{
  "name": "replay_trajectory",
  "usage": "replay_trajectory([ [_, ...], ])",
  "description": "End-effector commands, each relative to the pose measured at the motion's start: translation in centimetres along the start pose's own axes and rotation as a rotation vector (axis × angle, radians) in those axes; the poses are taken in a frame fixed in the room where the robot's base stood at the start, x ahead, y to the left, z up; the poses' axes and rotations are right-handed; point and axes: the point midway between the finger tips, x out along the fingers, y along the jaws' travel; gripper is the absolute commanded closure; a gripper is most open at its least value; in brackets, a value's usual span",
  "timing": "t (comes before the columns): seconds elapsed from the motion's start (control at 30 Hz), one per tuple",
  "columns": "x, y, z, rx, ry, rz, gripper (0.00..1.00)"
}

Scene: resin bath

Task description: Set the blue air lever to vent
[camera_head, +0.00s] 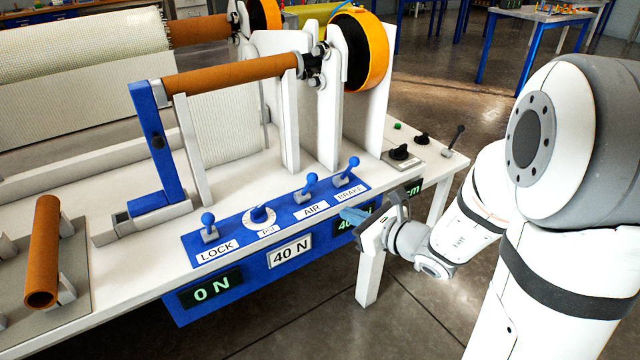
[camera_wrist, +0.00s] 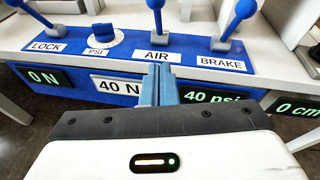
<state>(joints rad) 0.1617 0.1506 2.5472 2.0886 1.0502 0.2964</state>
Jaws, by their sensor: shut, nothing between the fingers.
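The blue air lever (camera_head: 309,187) stands on the blue control panel (camera_head: 232,240) behind the AIR label, between the PSI dial and the brake lever. In the wrist view the air lever (camera_wrist: 156,18) is close to upright, and its top is cut off by the frame. My gripper (camera_head: 350,214) is in front of the panel, at the AIR and BRAKE side. In the wrist view its blue fingers (camera_wrist: 158,80) are shut together and empty, pointing at the AIR label. They appear apart from the lever. No vent marking can be read.
The lock lever (camera_head: 208,228), PSI dial (camera_head: 259,216) and brake lever (camera_head: 349,172) share the panel. Displays read 0 N (camera_head: 211,289) and 40 psi (camera_wrist: 212,97). Black knobs (camera_head: 400,153) sit to the right. An orange roller (camera_head: 230,75) hangs above the table.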

Motion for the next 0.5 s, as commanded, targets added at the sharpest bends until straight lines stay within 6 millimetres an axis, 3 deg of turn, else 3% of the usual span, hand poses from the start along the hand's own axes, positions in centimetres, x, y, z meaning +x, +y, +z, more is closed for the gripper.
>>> replay_trajectory([
  [0.33, 7.0, 0.2, -0.3, -0.001, 0.001, 0.005, 1.0],
  [0.5, 8.6, 0.1, 1.9, -0.003, -0.001, 0.002, 1.0],
])
